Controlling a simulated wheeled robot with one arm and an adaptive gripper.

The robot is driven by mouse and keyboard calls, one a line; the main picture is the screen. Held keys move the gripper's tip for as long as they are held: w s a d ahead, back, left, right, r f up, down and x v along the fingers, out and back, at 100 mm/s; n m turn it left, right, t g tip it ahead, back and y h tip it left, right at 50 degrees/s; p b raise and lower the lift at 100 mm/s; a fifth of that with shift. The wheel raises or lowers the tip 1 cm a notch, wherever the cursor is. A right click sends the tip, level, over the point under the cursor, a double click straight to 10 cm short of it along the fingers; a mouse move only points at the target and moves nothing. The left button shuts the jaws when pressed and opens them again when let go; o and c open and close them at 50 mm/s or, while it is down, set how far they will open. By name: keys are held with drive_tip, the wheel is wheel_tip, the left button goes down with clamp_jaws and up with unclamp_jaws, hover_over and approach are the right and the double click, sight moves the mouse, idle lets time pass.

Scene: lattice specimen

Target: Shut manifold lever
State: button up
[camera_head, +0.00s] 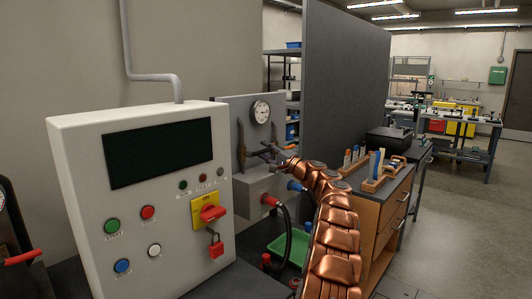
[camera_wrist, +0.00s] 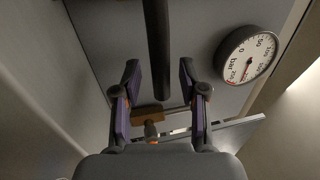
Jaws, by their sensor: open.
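The manifold is a grey panel (camera_head: 228,112) with a round pressure gauge (camera_head: 260,112), behind the white control cabinet. A dark upright lever (camera_head: 241,143) stands on it, left of the gauge. My gripper (camera_head: 268,151) is close to the panel below the gauge, small and partly merged with the fittings. In the wrist view, my gripper (camera_wrist: 160,92) is open. A long black bar (camera_wrist: 158,45), apparently the lever handle, reaches from the top edge to between the fingers, with a gap on each side. A brown fitting (camera_wrist: 148,115) shows beyond the fingers. The gauge (camera_wrist: 246,56) is at right.
The white control cabinet (camera_head: 90,235) with a red rotary switch (camera_head: 210,213) stands close at left. A grey box (camera_head: 262,183) with hoses sits under the gauge. A green tray (camera_head: 287,247) is below. A wooden cabinet (camera_head: 388,215) stands at right; open floor lies beyond.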

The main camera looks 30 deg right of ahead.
drive_tip(key=shift+s+d, duration=0.1)
drive_tip(key=v, duration=1.1)
drive_tip(key=shift+s, duration=0.35)
drive_tip(key=shift+d, duration=0.15)
